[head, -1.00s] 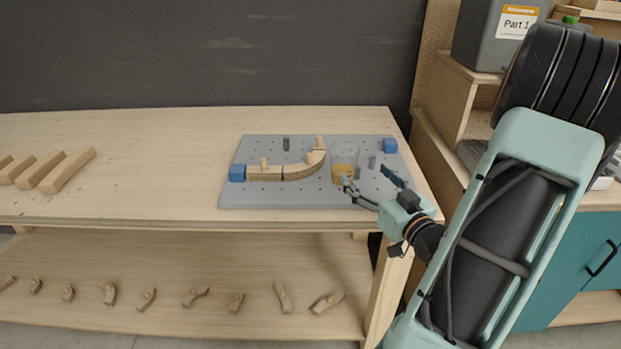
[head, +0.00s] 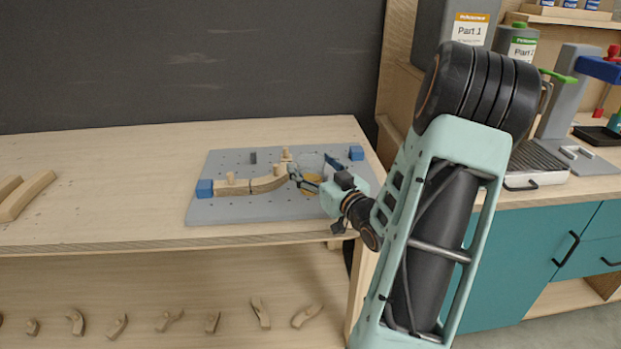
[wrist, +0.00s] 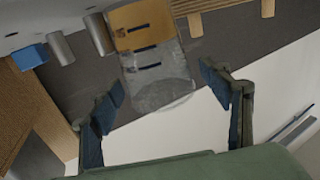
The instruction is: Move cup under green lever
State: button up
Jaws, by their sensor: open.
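The clear cup (head: 312,183), with amber stuff inside, stands on the grey pegboard (head: 215,210) on the wooden table. My gripper (head: 313,168) is at the cup and partly hides it in the head view. In the wrist view, the cup (wrist: 158,80) has its clear rim end between the tips of my gripper (wrist: 160,82). The jaws are open, with a gap on each side of the cup. A green lever (head: 557,76) is on a grey stand (head: 562,105) on the teal counter unit at the right.
Curved wooden pieces (head: 268,182) lie left of the cup on the pegboard, with blue blocks (head: 204,188) at its corners. Grey bottles (head: 518,45) stand behind the counter. Red and blue levers are beside the green one.

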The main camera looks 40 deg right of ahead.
jog(key=shift+w, duration=0.45)
jog(key=shift+c, duration=0.3)
jog(key=c, duration=0.9)
jog(key=shift+r, duration=0.1)
